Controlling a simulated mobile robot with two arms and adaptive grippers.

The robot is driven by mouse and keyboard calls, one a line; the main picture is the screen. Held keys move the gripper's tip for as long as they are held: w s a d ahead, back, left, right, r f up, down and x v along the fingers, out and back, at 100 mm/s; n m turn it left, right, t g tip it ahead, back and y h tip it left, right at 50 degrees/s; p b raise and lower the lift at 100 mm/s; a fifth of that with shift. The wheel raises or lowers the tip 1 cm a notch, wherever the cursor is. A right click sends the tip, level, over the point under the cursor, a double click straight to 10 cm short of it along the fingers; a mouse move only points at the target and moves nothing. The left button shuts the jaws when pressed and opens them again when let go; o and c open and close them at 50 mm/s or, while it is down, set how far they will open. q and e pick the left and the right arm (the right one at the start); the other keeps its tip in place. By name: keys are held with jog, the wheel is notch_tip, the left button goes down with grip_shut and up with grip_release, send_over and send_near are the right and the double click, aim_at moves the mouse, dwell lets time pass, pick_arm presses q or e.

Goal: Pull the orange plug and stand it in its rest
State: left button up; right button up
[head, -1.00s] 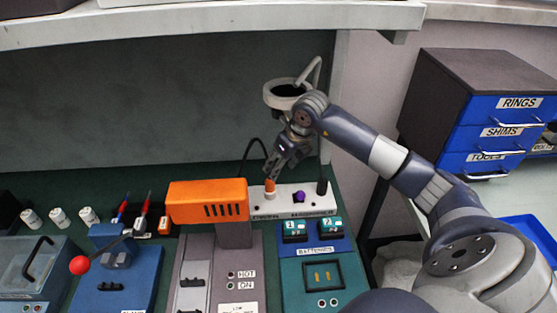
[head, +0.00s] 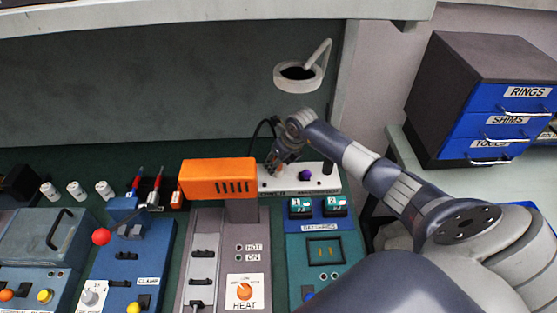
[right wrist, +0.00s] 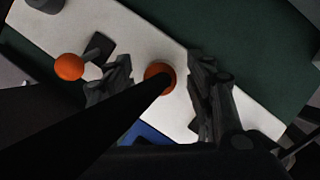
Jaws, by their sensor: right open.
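The white power strip (head: 325,184) stands behind the batteries charger; it also shows in the right wrist view (right wrist: 110,25). In the right wrist view the orange plug (right wrist: 160,72) sits between the two open fingers of my right gripper (right wrist: 167,85), with a gap visible on both sides. A thick black cord-like bar runs from it to the lower left. In the head view my right gripper (head: 273,167) is down at the left end of the strip and hides most of the plug. I cannot make out the plug's rest. My left gripper is not in view.
An orange heat unit (head: 218,179) stands close left of my right gripper. A purple plug (head: 305,174) is on the strip to its right. A ring-shaped lamp (head: 300,77) hangs behind. In the wrist view, another round orange thing (right wrist: 69,66) is near the left finger.

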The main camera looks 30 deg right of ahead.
grip_shut()
dwell(0.4)
jog(key=shift+w+d+r, duration=0.1)
jog(key=shift+r, duration=0.4)
jog(key=shift+r+p, duration=0.15)
jog(key=shift+p, duration=0.15)
jog(key=shift+r, duration=0.1)
dwell(0.4)
